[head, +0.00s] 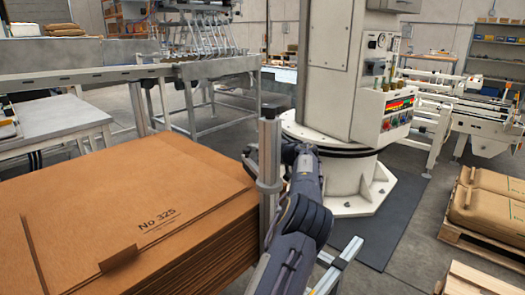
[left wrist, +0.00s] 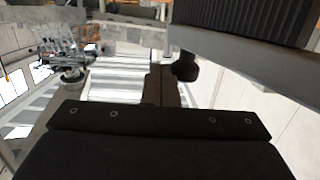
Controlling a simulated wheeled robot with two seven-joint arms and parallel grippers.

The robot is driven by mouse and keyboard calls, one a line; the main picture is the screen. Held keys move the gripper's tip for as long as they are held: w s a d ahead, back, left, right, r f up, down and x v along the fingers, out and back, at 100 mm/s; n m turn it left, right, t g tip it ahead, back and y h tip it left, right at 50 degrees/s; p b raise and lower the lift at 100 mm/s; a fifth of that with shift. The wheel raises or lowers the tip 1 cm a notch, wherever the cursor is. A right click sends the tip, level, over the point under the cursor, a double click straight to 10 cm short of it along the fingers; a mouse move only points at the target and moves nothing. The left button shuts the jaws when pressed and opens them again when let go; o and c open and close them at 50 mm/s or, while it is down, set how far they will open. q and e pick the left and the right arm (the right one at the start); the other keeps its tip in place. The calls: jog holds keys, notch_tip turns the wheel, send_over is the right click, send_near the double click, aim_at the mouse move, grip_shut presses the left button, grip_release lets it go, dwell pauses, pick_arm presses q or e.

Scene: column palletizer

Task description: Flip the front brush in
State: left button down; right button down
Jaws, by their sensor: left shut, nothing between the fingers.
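The grey metal post (head: 270,150) stands at the near right corner of the cardboard stack, with a round collar part way up. My left gripper (head: 293,152) is just right of the post, at the end of my dark arm. It is shut and holds nothing; whether it touches the post I cannot tell. In the left wrist view a dark ribbed block (left wrist: 245,18), which looks like the brush, sits on a grey bar (left wrist: 250,58) at upper right. A dark round knob (left wrist: 186,67) is below the bar's left end. My right gripper is not in view.
The stack of brown cardboard sheets (head: 120,215) fills the left front. The white palletizer column (head: 335,80) stands behind my gripper on a round base. A conveyor (head: 130,72) runs at the back left.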

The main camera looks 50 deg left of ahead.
aim_at(253, 166)
pick_arm(q)
jog(key=shift+s+a+n+g+p, duration=0.2)
jog(key=shift+s+a+n+g, duration=0.15)
jog(key=shift+s+g, duration=0.3)
jog(key=shift+s+a+n+g+p, duration=0.2)
jog(key=shift+s+n+g, duration=0.25)
jog(key=shift+s+g, duration=0.15)
jog(key=shift+s+a+n+g+h+p, duration=0.2)
jog(key=shift+s+n+g+h+p, duration=0.4)
jog(key=shift+s+n+g, duration=0.35)
jog(key=shift+s, duration=0.15)
jog(key=v, duration=0.8)
jog(key=shift+a, duration=0.15)
